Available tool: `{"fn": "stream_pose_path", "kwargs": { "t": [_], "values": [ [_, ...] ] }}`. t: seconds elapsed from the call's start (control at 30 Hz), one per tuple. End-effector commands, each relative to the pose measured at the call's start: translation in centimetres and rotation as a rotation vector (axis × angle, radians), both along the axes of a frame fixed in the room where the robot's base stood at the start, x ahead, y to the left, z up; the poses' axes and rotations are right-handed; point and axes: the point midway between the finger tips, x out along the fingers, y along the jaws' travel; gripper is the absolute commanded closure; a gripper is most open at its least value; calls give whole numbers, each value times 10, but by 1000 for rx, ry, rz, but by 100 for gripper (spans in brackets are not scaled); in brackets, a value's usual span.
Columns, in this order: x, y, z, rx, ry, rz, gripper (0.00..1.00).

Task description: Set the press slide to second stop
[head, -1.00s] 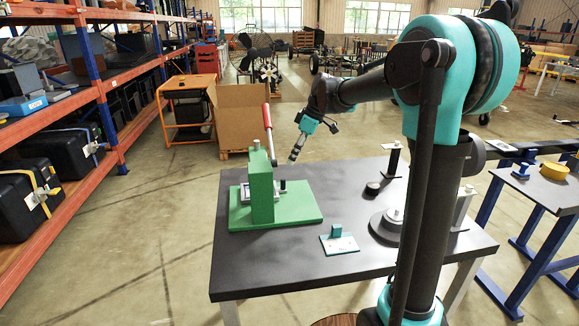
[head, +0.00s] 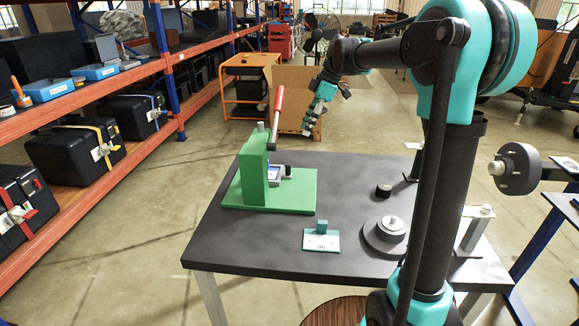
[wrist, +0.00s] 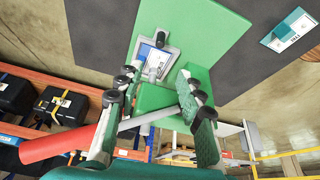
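The green press (head: 255,168) stands on its green base plate near the table's left side. Its red-handled lever (head: 278,103) points up and slightly tilted. In the wrist view the red handle (wrist: 62,142) is at lower left, its grey bar running right across the finger area. A small block with a dark knob (wrist: 161,40) shows beside the green column; which part is the slide I cannot tell. My gripper (head: 310,127) is right of the lever, above and behind the table's far edge. In the wrist view my gripper (wrist: 157,88) is open, fingers apart, holding nothing visible.
The dark table (head: 270,250) also carries a teal-and-white labelled plate (head: 321,238), a round grey flanged part (head: 387,235), a small black cylinder (head: 383,190) and a post (head: 472,233). Orange shelving (head: 160,70) runs along the left. A cardboard box (head: 295,90) stands behind the table.

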Motion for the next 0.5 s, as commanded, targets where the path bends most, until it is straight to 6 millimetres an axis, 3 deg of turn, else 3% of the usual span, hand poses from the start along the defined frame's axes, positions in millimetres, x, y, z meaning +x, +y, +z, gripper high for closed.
{"fn": "stream_pose_path", "kwargs": {
  "t": [0.5],
  "values": [
    [-4, 35, -85, 0, 0, 0, 62]
  ]
}}
